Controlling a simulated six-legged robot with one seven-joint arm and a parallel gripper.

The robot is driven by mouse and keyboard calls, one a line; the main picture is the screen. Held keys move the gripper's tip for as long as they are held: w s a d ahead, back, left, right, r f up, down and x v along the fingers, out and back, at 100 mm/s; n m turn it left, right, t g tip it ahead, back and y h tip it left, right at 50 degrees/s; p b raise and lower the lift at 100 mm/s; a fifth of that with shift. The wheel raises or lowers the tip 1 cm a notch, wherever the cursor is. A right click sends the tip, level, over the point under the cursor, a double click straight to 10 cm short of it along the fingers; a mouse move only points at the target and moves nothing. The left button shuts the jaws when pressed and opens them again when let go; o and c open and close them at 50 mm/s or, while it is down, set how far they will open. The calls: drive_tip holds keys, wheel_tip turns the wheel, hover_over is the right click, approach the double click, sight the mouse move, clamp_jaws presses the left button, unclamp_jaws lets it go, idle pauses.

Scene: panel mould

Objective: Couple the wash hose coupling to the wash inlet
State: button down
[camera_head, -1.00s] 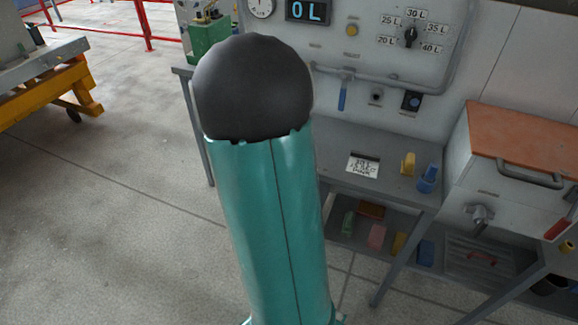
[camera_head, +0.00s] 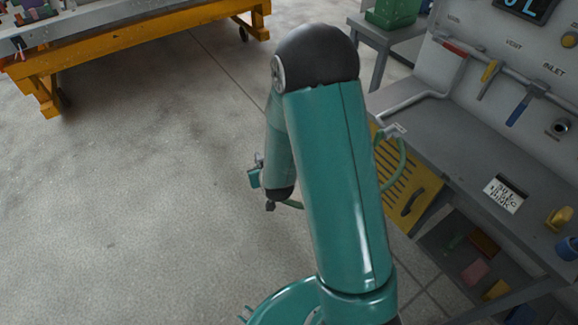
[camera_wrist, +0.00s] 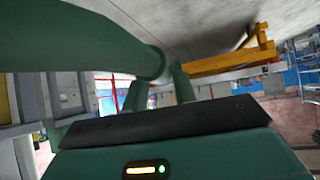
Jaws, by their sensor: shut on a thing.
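In the wrist view the hose (camera_wrist: 100,30) crosses close in front of the lens. My gripper (camera_head: 270,205) is at the low end of my forearm, over open floor left of the bench, small and partly hidden. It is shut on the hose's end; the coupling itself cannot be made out. The wash inlet (camera_head: 561,128) looks like a round metal port with a dark mouth on the panel, below the INLET label, well right of my gripper.
Red, yellow and blue (camera_head: 518,108) valve handles hang on the panel. The grey bench (camera_head: 440,135) holds a card (camera_head: 504,194) and small yellow and blue items. A yellow slotted panel (camera_head: 410,190) stands below. A yellow-framed table (camera_head: 140,38) is at back left. The floor between is clear.

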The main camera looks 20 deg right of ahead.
drive_tip(key=w+a, duration=0.1)
drive_tip(key=a+f+n+y, duration=0.1)
drive_tip(key=a, duration=0.1)
drive_tip(key=shift+w+f, duration=0.2)
drive_tip(key=shift+w, duration=0.15)
drive_tip(key=shift+w+r, duration=0.1)
drive_tip(key=shift+r, duration=0.15)
drive_tip(key=shift+a, duration=0.1)
